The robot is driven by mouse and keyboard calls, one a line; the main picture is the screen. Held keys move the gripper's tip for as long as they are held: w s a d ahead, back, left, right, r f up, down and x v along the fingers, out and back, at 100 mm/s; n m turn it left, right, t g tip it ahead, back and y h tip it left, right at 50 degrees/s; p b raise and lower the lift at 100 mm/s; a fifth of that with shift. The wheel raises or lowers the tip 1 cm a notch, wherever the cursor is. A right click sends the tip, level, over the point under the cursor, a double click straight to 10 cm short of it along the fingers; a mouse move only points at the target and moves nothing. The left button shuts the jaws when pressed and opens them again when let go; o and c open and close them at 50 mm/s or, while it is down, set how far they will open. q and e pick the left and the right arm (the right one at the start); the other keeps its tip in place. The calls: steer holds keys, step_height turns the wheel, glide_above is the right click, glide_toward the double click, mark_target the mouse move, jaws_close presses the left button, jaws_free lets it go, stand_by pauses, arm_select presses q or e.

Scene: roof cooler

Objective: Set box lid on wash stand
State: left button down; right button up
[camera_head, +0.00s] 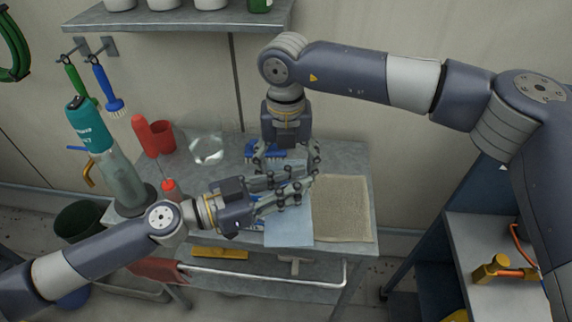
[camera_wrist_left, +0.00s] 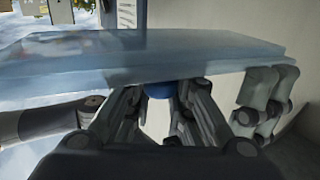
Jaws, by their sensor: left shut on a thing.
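The box lid (camera_head: 290,228) is a flat, pale blue panel, tilted, over the front of the wash stand (camera_head: 345,160), a grey metal table. My left gripper (camera_head: 303,190) is shut on the lid near its upper edge. In the left wrist view the lid (camera_wrist_left: 140,58) spans the picture across my left fingertips (camera_wrist_left: 165,88). My right gripper (camera_head: 288,165) reaches down from above, its fingers spread apart just behind the left fingers. The two hands overlap, hiding the lid's upper part. Whether the lid touches the stand cannot be told.
A tan mat (camera_head: 345,212) covers the stand's right side. A blue brush (camera_head: 262,152) lies behind the hands. A clear bowl (camera_head: 206,150), red cup (camera_head: 160,138) and teal-topped bottle (camera_head: 125,170) stand left. A shelf (camera_head: 180,20) hangs above; a side table (camera_head: 460,240) stands right.

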arm_select(q)
steer(key=c, duration=1.3)
jaws_free()
steer(key=shift+r, duration=0.1)
